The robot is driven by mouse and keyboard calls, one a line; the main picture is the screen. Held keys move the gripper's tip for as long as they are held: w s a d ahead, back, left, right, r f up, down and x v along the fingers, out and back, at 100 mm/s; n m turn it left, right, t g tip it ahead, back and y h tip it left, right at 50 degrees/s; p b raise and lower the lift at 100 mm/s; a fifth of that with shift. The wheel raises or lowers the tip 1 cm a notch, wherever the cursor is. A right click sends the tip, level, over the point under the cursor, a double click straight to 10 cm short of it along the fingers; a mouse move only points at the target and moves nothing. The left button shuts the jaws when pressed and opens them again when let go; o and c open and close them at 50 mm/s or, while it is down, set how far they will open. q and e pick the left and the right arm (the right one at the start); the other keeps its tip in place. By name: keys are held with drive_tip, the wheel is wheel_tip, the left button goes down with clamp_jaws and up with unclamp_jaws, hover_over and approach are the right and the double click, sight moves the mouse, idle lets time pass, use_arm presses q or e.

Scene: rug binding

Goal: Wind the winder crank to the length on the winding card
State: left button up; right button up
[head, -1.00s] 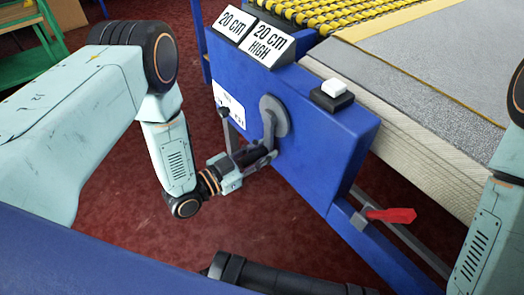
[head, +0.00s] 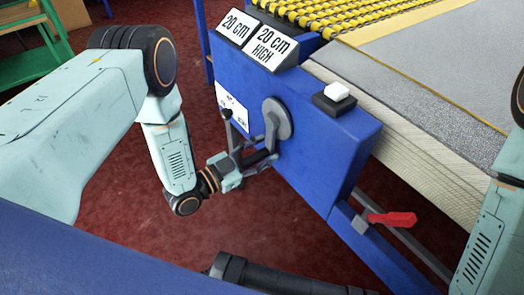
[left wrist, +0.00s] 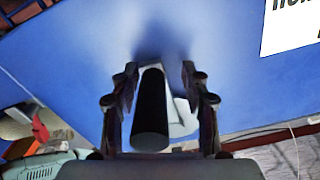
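The winder crank has a grey round hub (head: 281,119) on the side of the blue housing (head: 325,140). Its black handle (left wrist: 151,115) points towards the camera in the left wrist view. My left gripper (head: 268,149) is at the crank below the hub, its fingers spread on either side of the handle. In the left wrist view its fingers (left wrist: 160,75) show a clear gap to the right of the handle. A slanted sign (head: 237,27) reads "20 cm", and another (head: 273,45) reads "20 cm HIGH". A white card (head: 231,103) on the housing is too small to read. My right gripper is out of view.
A white button on a black base (head: 333,103) sits on the housing top. A red lever (head: 392,219) sticks out low at the right. A grey rug (head: 430,75) lies on the layered bed behind, beside yellow-and-black rollers (head: 340,15). Red floor is open below.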

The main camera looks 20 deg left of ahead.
sight(241, 164)
use_arm(q)
drive_tip(key=v, duration=1.2)
idle(0.4)
